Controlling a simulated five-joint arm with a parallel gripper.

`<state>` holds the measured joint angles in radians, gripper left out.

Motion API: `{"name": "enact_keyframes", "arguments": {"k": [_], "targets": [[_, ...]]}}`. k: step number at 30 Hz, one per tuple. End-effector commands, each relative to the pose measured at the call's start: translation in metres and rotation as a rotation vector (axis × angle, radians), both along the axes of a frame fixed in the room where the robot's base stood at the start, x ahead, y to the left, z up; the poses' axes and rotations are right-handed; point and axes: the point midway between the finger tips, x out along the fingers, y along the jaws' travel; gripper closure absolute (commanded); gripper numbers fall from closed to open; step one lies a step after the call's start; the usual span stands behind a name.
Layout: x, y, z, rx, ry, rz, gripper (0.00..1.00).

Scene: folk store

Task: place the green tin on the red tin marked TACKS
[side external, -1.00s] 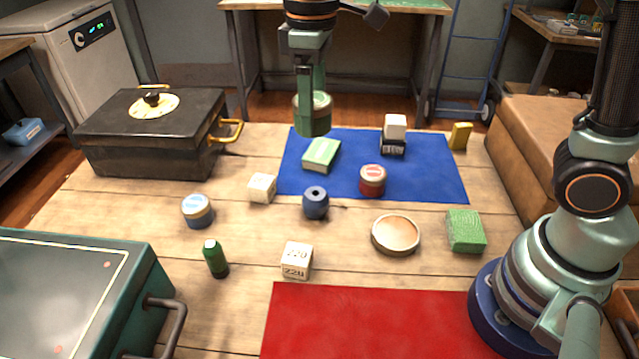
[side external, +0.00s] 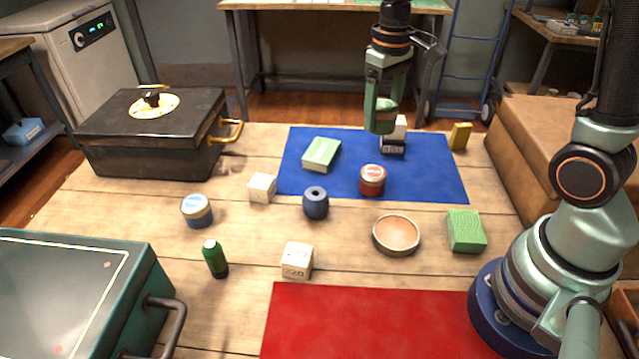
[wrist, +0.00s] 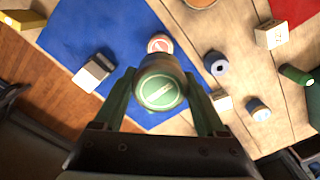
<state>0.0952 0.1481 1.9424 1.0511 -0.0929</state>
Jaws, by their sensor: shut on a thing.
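My gripper (side external: 383,125) is shut on the green tin (side external: 386,112) and holds it in the air above the blue mat. The tin's round green lid also shows between the fingers in the wrist view (wrist: 159,92). The red tin (side external: 372,181) stands upright on the blue mat with its pale, red-marked lid uncovered. In the side view the held tin is above and slightly right of it. In the wrist view the red tin (wrist: 160,43) shows just beyond the green tin, partly covered by it. I cannot read its marking.
A green box (side external: 321,153) lies on the blue mat (side external: 432,180). A blue bead-like piece (side external: 316,203) and a round wooden dish (side external: 396,235) stand nearer. A black chest (side external: 150,140) sits at left.

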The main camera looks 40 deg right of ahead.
Motion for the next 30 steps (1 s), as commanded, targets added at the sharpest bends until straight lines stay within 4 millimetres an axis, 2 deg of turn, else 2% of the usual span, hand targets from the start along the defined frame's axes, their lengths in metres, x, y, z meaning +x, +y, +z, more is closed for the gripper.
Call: {"name": "enact_keyframes", "arguments": {"k": [3, 9, 14, 21, 30], "targets": [[-0.001, 0.000, -0.030, 0.001, 0.006, 0.001, 0.86], [0.000, 0.000, -0.061, 0.000, 0.002, 0.002, 0.86], [0.000, 0.000, -0.071, 0.000, 0.002, 0.002, 0.86], [0.000, 0.000, -0.104, 0.000, 0.004, 0.002, 0.86], [0.000, 0.000, -0.110, 0.000, -0.001, 0.002, 0.86]]}}
